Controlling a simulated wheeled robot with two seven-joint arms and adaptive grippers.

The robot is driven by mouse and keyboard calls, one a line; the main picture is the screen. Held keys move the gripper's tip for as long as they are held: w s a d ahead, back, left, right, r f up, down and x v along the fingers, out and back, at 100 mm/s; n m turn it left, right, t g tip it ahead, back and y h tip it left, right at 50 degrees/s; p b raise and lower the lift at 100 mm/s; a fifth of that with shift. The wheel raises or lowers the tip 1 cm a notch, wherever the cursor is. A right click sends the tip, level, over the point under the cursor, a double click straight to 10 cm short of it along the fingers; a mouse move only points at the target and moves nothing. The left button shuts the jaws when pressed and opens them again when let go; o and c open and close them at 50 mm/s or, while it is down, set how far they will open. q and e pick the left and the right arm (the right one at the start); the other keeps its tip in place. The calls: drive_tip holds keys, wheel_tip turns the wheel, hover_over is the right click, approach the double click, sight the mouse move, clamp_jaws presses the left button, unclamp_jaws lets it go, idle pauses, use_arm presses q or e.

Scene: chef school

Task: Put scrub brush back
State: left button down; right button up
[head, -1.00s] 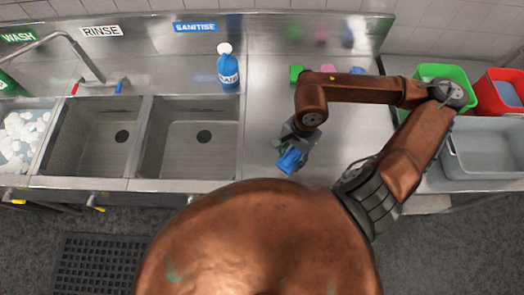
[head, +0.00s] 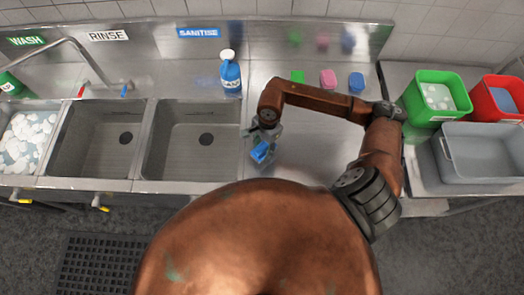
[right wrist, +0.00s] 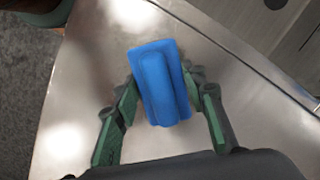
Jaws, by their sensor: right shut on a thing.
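The brush is clear of the counter as far as I can see. My left gripper is not in view.
Green (head: 297,76), pink (head: 328,79) and blue (head: 357,83) sponge-like blocks lie at the counter's back. A blue sanitiser bottle (head: 230,75) stands by the sink. Green (head: 437,95), red (head: 500,97) and grey (head: 485,155) tubs stand on the right. The counter's middle is bare.

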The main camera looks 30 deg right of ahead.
sight(262, 152)
drive_tip(key=shift+w+a+f, duration=0.1)
drive_tip(key=shift+w+f, duration=0.1)
drive_tip(key=shift+f, duration=0.15)
wheel_tip(262, 152, down, 2)
drive_tip(key=shift+f+p, duration=0.1)
drive_tip(key=shift+p, duration=0.55)
drive_tip(key=shift+f, duration=0.25)
drive_tip(key=shift+f, duration=0.15)
drive_tip(key=shift+f+b, duration=0.1)
drive_tip(key=shift+b, duration=0.2)
drive_tip(key=o, duration=1.1)
